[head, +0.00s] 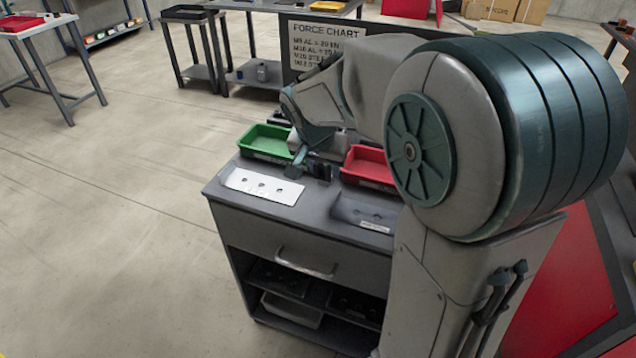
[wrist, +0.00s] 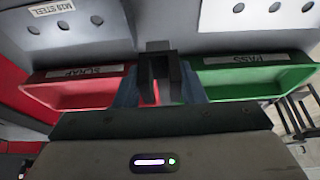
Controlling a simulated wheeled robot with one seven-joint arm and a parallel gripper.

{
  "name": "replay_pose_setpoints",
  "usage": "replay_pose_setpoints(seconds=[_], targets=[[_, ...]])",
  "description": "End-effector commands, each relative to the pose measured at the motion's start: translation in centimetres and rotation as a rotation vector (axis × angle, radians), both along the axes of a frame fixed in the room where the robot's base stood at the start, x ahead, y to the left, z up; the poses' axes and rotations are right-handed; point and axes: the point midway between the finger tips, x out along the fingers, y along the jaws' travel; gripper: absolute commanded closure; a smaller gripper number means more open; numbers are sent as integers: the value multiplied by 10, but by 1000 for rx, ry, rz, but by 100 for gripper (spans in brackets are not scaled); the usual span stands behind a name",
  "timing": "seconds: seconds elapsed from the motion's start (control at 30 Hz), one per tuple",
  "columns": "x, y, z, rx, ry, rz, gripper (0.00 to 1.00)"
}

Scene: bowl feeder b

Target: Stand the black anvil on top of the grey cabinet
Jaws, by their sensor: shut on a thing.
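The grey cabinet (head: 255,246) stands in the middle of the head view, with a drawer and open shelves in front. Its grey top (wrist: 180,32) fills the upper part of the wrist view. My gripper (head: 312,168) is over the cabinet's back part, between the green and red bins. It is shut on a dark piece, apparently the black anvil (wrist: 160,66), which shows between the blue fingers in the wrist view. In the head view the anvil (head: 321,171) is small and partly hidden. I cannot tell whether it touches the top.
A green bin (head: 266,142) and a red bin (head: 368,165) flank my gripper. A white plate with holes (head: 262,187) and a grey one (head: 364,215) lie towards the cabinet's front. A force chart board (head: 322,50) stands behind. Floor to the left is clear.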

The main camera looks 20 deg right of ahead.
Motion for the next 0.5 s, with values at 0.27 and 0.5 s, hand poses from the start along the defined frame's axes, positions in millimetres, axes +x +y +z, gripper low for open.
replay_pose_setpoints(seconds=[0.27, 0.5], targets=[[2, 15, -15, 0, -1, -2, 98], [1, 15, -48, 0, 0, 0, 98]])
